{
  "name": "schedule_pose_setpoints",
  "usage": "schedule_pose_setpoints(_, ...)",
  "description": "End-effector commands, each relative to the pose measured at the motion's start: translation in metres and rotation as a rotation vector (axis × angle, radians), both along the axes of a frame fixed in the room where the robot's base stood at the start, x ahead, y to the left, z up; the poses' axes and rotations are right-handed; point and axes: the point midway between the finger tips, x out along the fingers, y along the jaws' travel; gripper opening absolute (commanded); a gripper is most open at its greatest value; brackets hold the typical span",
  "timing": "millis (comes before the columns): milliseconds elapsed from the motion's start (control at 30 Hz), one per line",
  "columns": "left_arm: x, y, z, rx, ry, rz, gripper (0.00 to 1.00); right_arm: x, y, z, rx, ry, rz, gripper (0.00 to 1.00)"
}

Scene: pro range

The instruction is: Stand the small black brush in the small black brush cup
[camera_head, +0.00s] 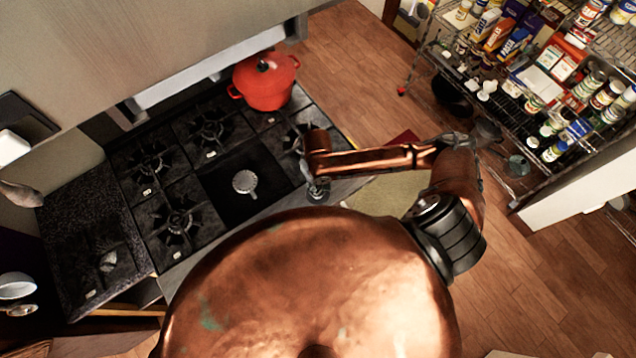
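I cannot make out the small black brush or the small black brush cup in the head view. My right arm's copper link reaches left over the front right edge of the stovetop (222,205). At its end, my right gripper (317,190) points down beside the stove's front edge. It is small and seen from above, so its fingers and anything between them cannot be told. My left gripper is not in view.
A red lidded pot (264,84) stands on the back right burner. A dark granite counter (75,225) adjoins the stove at left. A wire shelf (500,85) full of cans and boxes stands at upper right.

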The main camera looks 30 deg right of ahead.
Motion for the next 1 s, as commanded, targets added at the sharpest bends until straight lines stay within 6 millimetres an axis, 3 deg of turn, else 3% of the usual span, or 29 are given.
schedule_pose_setpoints(200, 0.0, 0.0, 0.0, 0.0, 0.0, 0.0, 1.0, 0.0, 0.0, 0.0, 0.0, 0.0, 0.0, 0.36)
schedule_pose_setpoints(567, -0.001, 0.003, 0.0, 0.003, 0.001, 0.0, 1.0, 0.001, 0.0, 0.006, 0.0, -0.001, 0.0, 0.36)
schedule_pose_setpoints(1000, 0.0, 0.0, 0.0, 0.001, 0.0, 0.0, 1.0, 0.001, 0.0, 0.088, 0.0, -0.004, 0.001, 0.36)
